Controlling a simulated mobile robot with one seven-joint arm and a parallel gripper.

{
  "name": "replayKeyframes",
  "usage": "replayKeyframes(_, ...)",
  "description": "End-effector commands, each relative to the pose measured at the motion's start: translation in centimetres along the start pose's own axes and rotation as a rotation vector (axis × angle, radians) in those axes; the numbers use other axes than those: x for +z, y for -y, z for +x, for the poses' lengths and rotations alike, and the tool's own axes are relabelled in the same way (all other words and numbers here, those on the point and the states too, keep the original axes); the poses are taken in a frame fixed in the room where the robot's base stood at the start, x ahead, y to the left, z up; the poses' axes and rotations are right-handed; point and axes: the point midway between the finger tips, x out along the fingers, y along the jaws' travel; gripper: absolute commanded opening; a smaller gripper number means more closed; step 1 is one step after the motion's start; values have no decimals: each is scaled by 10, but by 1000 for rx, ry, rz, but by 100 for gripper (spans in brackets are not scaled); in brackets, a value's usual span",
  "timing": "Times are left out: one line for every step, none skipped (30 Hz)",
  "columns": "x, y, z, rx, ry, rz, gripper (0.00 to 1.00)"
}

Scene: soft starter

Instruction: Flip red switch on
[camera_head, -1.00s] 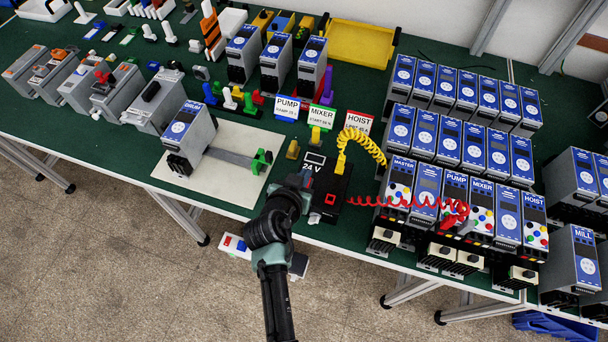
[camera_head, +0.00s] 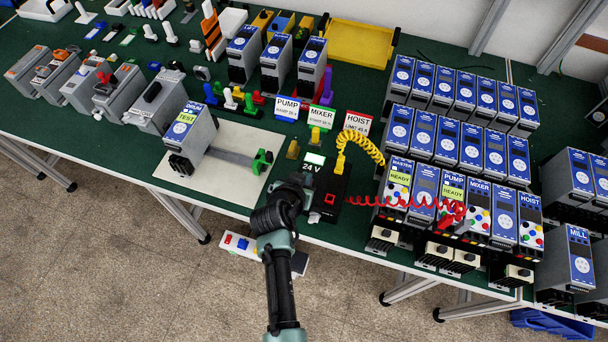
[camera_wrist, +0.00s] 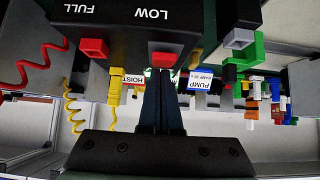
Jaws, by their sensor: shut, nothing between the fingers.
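A black 24 V power box (camera_head: 332,183) stands at the front edge of the green table, its small display (camera_head: 315,159) lit pale green. In the wrist view its face (camera_wrist: 125,22) reads LOW and FULL, upside down. A red piece, seemingly the red switch (camera_wrist: 163,60), shows there just beyond my fingertips; I cannot tell its tilt or whether they touch it. My gripper (camera_wrist: 164,76) is shut and empty. In the head view my wrist is left of the box, and the fingertips and switch are not clearly visible.
A red square socket (camera_head: 330,199) is on the box. A red coiled cord (camera_head: 390,202) runs right to the drive rack, and a yellow coiled cord (camera_head: 370,142) stands behind. A grey drive (camera_head: 190,142) on a white board (camera_head: 238,178) is left of my arm.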

Motion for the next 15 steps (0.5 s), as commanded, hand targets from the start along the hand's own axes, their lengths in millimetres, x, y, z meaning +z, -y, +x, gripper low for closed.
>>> replayKeyframes(0,0,0,0,-1,0,0)
replayKeyframes(0,0,-1,0,-1,0,0)
replayKeyframes(1,0,-1,-1,-1,-1,0)
replayKeyframes(2,0,-2,-1,-1,-1,0)
replayKeyframes(2,0,-3,-1,-1,-1,0)
replayKeyframes(3,0,-4,-1,-1,-1,0)
replayKeyframes(4,0,-5,-1,-1,-1,0)
replayKeyframes(5,0,-6,-1,-2,-1,0)
replayKeyframes(6,0,-8,-1,-1,-2,0)
replayKeyframes(8,0,-9,-1,-1,-2,0)
replayKeyframes(9,0,-10,0,-1,-2,0)
replayKeyframes(10,0,-11,0,-1,-1,0)
replayKeyframes(10,0,-12,0,-1,-1,0)
replayKeyframes(11,0,-12,0,-1,-1,0)
replayKeyframes(11,0,-12,-1,-1,-1,0)
